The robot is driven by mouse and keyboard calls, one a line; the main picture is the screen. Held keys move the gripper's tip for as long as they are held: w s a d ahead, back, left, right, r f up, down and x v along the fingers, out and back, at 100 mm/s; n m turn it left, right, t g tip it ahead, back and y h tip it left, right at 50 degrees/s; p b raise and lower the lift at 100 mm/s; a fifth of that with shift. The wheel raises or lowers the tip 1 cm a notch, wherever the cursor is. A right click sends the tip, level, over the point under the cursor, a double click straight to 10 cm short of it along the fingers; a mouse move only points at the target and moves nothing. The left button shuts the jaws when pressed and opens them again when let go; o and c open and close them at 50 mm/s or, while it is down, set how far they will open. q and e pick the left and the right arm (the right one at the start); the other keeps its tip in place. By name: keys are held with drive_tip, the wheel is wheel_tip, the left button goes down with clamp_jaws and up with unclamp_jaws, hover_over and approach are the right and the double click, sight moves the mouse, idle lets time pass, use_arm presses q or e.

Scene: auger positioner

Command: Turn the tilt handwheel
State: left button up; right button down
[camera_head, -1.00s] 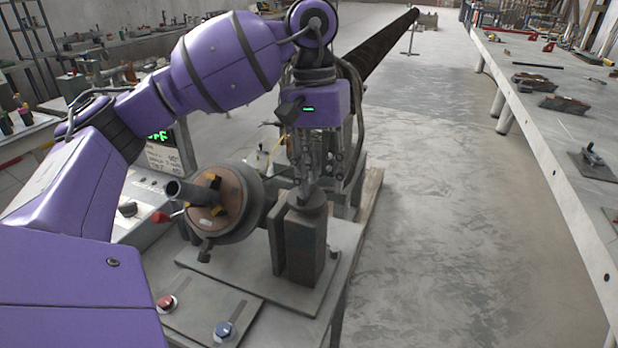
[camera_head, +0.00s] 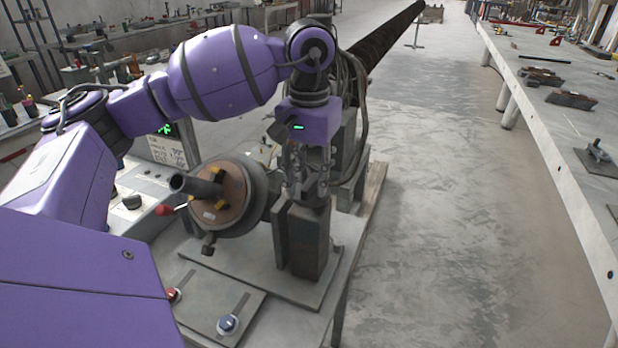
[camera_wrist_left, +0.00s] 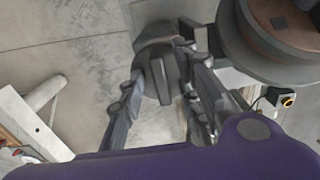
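A dark knob-like handwheel with a raised bar across it, which I take to be the tilt handwheel, lies ahead of my left gripper in the left wrist view (camera_wrist_left: 158,62). In the head view it is mostly hidden by the fingers, on top of a dark upright block (camera_head: 309,245). My left gripper (camera_head: 308,198) points down over the block, its fingers apart, one on each side of the knob; it also shows in the left wrist view (camera_wrist_left: 165,78). I cannot tell whether the fingers touch it. My right gripper is not in view.
Left of the block is a round copper-faced plate (camera_head: 226,196) with yellow clamps and a pipe stub. A red-tipped lever (camera_head: 166,210) and a control panel (camera_head: 140,204) are beside it. A long workbench (camera_head: 560,130) runs along the right; the floor between is clear.

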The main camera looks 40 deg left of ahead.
use_arm(q)
clamp_jaws()
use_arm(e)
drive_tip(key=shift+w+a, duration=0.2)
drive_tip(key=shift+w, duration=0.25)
use_arm(q)
drive_tip(key=shift+n, duration=0.3)
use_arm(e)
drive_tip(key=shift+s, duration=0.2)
